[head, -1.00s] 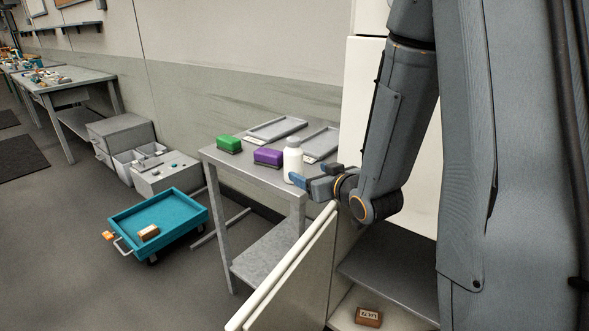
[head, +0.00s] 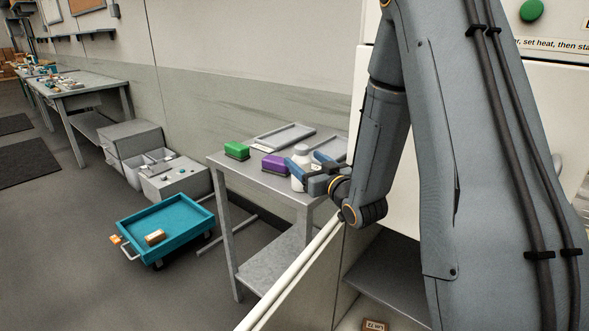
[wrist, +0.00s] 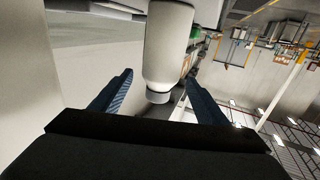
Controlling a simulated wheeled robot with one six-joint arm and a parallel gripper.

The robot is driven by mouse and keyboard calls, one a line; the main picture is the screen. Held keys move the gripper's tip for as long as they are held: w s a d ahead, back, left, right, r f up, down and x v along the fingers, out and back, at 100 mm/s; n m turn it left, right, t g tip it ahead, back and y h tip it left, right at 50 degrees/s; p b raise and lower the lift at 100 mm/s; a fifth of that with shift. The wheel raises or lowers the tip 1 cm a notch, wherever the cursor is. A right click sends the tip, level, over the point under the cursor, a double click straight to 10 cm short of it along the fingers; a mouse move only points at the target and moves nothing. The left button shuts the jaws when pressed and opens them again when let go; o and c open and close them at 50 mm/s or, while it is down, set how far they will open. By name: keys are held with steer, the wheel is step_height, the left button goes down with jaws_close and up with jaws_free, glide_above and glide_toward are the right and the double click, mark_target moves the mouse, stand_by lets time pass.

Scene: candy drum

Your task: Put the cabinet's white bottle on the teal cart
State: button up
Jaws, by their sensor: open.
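The white bottle (head: 298,183) stands upright on the grey side table, at its right front, with a grey cap. My gripper (head: 307,162) is open at the bottle's upper part, coming from the right. In the wrist view the bottle (wrist: 168,45) shows cap down in the picture, between and ahead of my two spread blue fingers (wrist: 157,95); I cannot tell whether either touches it. The teal cart (head: 190,217) stands on the floor at left, with a small brown box inside. The cabinet (head: 385,262) is open at lower right, partly hidden by my arm.
A purple block (head: 274,163) lies just left of the bottle, and a green block (head: 236,150) farther left. Grey trays (head: 283,136) lie behind. The open cabinet door (head: 290,277) stands in front of the table's right side. Floor around the cart is mostly clear.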

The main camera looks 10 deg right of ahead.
steer(key=shift+w+a, duration=0.1)
steer(key=shift+w, duration=0.2)
steer(key=c, duration=1.5)
